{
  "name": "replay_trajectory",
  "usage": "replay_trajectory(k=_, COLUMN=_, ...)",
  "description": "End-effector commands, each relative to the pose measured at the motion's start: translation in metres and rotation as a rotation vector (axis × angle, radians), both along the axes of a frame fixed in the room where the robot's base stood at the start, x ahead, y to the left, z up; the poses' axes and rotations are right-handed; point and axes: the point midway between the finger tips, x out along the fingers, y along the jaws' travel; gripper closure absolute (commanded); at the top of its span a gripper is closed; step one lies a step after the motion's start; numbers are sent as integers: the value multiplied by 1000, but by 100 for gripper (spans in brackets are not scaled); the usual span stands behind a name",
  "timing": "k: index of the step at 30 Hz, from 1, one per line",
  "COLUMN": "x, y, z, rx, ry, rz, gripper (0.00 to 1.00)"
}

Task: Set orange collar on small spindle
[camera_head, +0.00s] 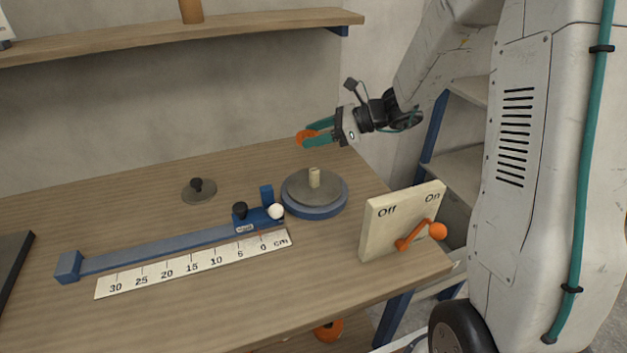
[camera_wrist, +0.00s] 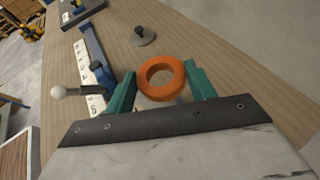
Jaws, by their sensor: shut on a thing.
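The orange collar (camera_head: 305,136) is a ring held between the teal fingertips of my gripper (camera_head: 313,134), in the air above the table's back right. The wrist view shows the collar (camera_wrist: 160,96) with its open hole, pinched from both sides. A small spindle (camera_head: 197,186), a dark post on a flat grey disc, stands on the table to the left of and below the gripper in the head view. It also shows beyond the collar in the wrist view (camera_wrist: 143,38). The collar is well apart from it.
A round blue-based turntable (camera_head: 318,207) with a beige post (camera_head: 314,178) stands below my gripper. A blue slide rail (camera_head: 160,248) with a scale (camera_head: 190,264) lies in front. An Off/On switch box (camera_head: 385,225) stands at right. A shelf (camera_head: 180,38) hangs above.

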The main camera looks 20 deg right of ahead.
Motion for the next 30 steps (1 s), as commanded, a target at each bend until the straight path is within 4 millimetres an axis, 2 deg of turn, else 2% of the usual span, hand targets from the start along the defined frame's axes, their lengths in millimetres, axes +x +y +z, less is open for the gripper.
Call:
replay_trajectory(k=1, x=-18, y=1, z=5, rx=0, ry=0, rz=20, gripper=67)
replay_trajectory(k=3, x=-37, y=3, z=9, rx=2, ry=2, rz=47, gripper=67)
replay_trajectory(k=7, x=-54, y=5, z=2, rx=5, ry=7, rz=70, gripper=67)
replay_trajectory(k=12, x=-56, y=5, z=-30, rx=6, ry=10, rz=73, gripper=67)
replay_trajectory(k=19, x=-55, y=4, z=-54, rx=6, ry=8, rz=72, gripper=67)
replay_trajectory(k=24, x=-55, y=4, z=-80, rx=6, ry=9, rz=70, gripper=67)
replay_trajectory(k=30, x=-55, y=3, z=-89, rx=4, ry=4, rz=70, gripper=67)
